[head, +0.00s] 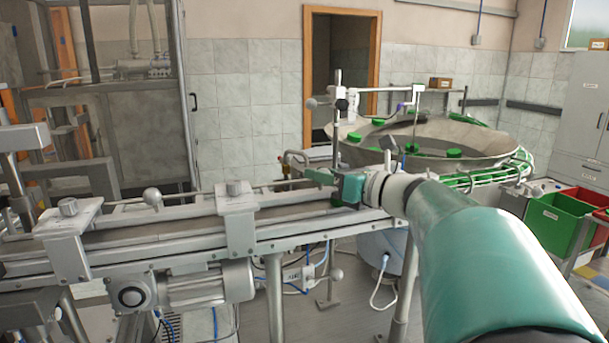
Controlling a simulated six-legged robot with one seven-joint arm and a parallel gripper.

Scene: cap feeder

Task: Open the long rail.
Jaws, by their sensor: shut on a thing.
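The long rail (190,203) is a grey metal guide running along the conveyor from the left towards the middle of the head view. My gripper (320,177), with a teal body and greenish fingers, is at the right end of the conveyor, at the height of the rail. It is shut on the rail near its right end. The exact contact is small and partly hidden by the gripper body.
Clamp brackets (236,215) and a ball-ended lever (152,196) stand up from the conveyor. A round feeder bowl (465,160) with green caps stands behind my arm. Green bin (556,222) and red bin (583,203) are at right. A motor (205,284) hangs below.

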